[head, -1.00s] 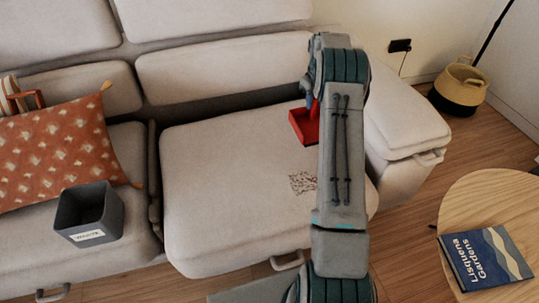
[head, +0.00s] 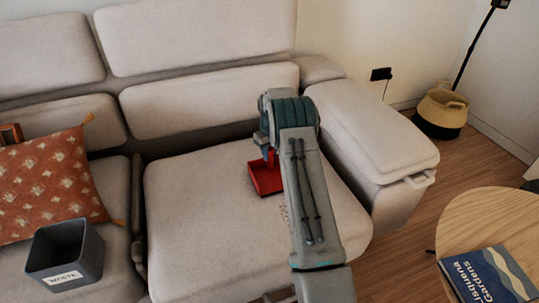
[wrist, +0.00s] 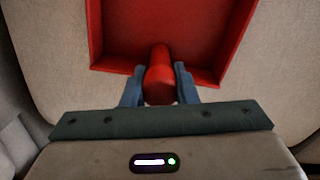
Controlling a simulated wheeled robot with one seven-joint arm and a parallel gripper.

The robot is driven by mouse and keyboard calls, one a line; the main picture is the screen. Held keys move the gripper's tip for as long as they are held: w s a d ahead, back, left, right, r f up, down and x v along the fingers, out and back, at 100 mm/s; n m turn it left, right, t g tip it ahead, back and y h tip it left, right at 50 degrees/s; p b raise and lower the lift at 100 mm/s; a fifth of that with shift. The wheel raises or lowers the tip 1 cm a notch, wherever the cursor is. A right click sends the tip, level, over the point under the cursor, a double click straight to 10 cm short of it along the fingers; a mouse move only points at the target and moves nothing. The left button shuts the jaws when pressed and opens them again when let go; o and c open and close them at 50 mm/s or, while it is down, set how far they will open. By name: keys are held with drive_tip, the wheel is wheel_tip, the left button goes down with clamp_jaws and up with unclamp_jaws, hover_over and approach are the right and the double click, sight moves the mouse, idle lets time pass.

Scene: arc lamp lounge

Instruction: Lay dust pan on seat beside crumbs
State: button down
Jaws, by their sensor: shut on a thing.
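A red dust pan (head: 267,177) shows in the head view at the right seat cushion (head: 195,215), left of my arm. In the wrist view the pan (wrist: 170,40) lies flat over pale fabric, and its red handle (wrist: 159,80) is between the two blue fingers of my gripper (wrist: 160,84). My gripper is shut on the handle. Whether the pan touches the cushion cannot be told. The crumbs (head: 284,213) are mostly hidden behind my arm; a few dark specks show at its left edge.
A grey bin labelled WASTE (head: 66,254) stands on the left seat near an orange patterned cushion (head: 48,188). The sofa armrest (head: 375,135) rises on the right. A round wooden table (head: 495,215) with a blue book (head: 490,276) is at the lower right. The cushion's left part is clear.

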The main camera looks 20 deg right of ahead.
drive_tip(key=shift+f, duration=0.1)
drive_tip(key=c, duration=1.1)
unclamp_jaws()
drive_tip(key=shift+c, duration=0.2)
